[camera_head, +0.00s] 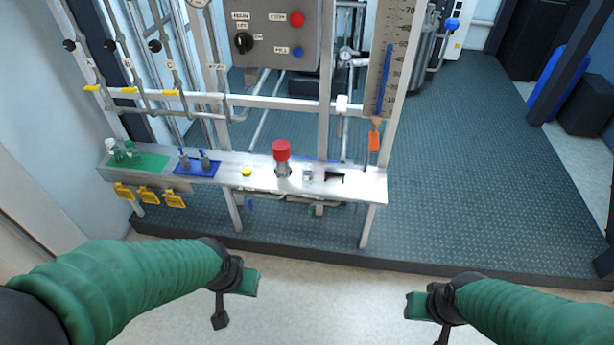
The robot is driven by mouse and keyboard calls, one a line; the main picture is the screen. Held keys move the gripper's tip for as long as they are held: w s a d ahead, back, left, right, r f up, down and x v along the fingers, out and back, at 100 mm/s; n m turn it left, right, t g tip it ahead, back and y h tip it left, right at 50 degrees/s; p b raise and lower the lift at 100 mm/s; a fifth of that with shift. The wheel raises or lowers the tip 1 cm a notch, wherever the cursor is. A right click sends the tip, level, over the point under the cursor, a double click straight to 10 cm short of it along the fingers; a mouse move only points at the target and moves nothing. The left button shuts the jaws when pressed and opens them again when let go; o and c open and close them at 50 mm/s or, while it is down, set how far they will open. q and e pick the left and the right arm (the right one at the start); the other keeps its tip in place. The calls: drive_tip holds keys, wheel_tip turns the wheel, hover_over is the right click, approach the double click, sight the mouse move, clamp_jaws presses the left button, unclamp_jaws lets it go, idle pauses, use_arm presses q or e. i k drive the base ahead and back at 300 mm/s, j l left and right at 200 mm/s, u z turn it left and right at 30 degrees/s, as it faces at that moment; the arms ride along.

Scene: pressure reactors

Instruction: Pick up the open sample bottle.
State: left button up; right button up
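A metal shelf (262,187) runs across the front of the rig. A small clear vessel (307,174) stands on it, right of a red-topped fitting (282,158); it looks like a bottle without a cap, but it is too small to be sure. Two small bottles, one with a white top (112,149) and one greenish (131,152), stand on a green mat (152,162) at the shelf's left end. My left gripper (233,300) is open and empty, below and in front of the shelf. My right gripper (428,321) is open and empty, lower right of the shelf.
A yellow cap (247,171) and a black holder (334,176) are also on the shelf. Yellow tags (148,195) hang below its left end. A control panel (273,33) and a ruler board (391,60) stand above. Floor in front is clear.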

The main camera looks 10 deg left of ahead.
sight(306, 171)
drive_tip(key=i+l+u, duration=0.2)
drive_tip(key=i, duration=0.3)
drive_tip(key=i+u, duration=0.2)
drive_tip(key=i, duration=0.35)
drive_tip(key=i+l+u, duration=0.2)
drive_tip(key=i, duration=0.3)
drive_tip(key=l+u, duration=0.15)
drive_tip(key=u, duration=0.9)
